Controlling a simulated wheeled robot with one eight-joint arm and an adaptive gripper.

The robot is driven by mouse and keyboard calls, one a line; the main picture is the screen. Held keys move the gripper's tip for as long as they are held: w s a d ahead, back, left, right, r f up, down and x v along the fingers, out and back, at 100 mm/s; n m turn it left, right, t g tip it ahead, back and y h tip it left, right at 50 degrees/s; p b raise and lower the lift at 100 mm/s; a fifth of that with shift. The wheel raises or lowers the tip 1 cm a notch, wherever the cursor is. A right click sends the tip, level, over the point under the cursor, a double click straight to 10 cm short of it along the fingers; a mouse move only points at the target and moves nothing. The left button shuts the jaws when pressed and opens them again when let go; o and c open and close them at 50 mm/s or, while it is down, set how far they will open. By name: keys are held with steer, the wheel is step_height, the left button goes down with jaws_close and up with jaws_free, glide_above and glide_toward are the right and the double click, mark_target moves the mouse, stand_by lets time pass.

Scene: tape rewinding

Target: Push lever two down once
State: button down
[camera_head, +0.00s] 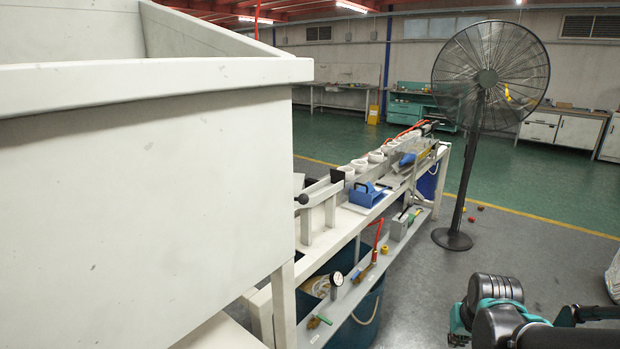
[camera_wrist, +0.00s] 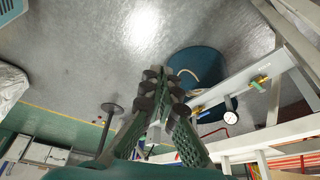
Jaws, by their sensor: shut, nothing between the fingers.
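A lever with a black round knob (camera_head: 302,199) shows in the head view on the workbench, just right of the large white box, which may hide more of it. No lever is marked as number two, and I cannot tell whether this is it. My gripper (camera_wrist: 164,88) is shut and empty in the wrist view, with its dark finger pads together. It is over the floor beside the bench frame, apart from the lever. No lever can be made out in the wrist view.
A large white box (camera_head: 150,190) fills the left of the head view. The long workbench (camera_head: 340,222) carries a blue tool (camera_head: 366,194) and several white rolls. A black fan (camera_head: 455,238) stands on the floor beyond. A blue bin (camera_wrist: 197,70) stands near the bench. Floor right of the bench is mostly clear.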

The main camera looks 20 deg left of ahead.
steer(key=w+a+r+n+g+y, duration=0.1)
steer(key=w+a+r+n+y, duration=0.15)
steer(key=w+a+r, duration=0.75)
steer(key=w+a+r+n+g+y, duration=0.1)
steer(key=w+a+r+n+y, duration=0.15)
steer(key=w+a+r, duration=0.7)
steer(key=s+a+r+n+g, duration=0.2)
steer(key=a+r, duration=0.5)
steer(key=r, duration=0.5)
steer(key=s+a+r+n+g+y, duration=0.1)
steer(key=s+a+r+n, duration=0.1)
steer(key=a+r, duration=0.6)
step_height(320, 180, up, 4)
steer(key=shift+a+f+n+g, duration=0.1)
steer(key=shift+a+n+g, duration=0.1)
steer(key=shift+n+g, duration=0.35)
